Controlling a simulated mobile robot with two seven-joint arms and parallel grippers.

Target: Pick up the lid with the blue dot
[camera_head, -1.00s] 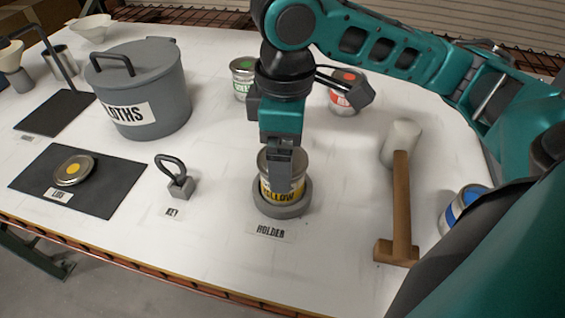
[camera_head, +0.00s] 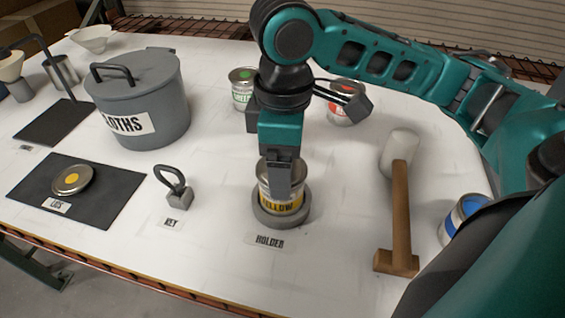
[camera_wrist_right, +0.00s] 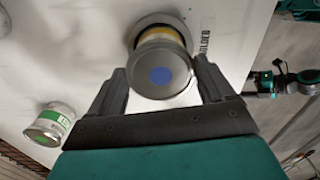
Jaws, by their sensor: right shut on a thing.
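The lid with the blue dot (camera_wrist_right: 161,76) sits at the top of the yellow-labelled can (camera_head: 281,197), between the two fingers of my right gripper (camera_wrist_right: 162,80). The can stands upright in the round grey holder (camera_head: 283,222). In the head view my right gripper (camera_head: 284,196) points straight down over the can, its near finger covering part of the lid and the label. The gripper is shut on the lid. I cannot tell whether there is a gap between lid and can.
A lid with a yellow dot (camera_head: 72,180) lies on the dark mat (camera_head: 105,200). A key tool (camera_head: 178,190), grey pot (camera_head: 160,105) and mallet (camera_head: 400,210) stand around. Green (camera_wrist_right: 48,124), red (camera_head: 343,105) and blue (camera_head: 462,213) cans are nearby. Bare table lies between key and holder.

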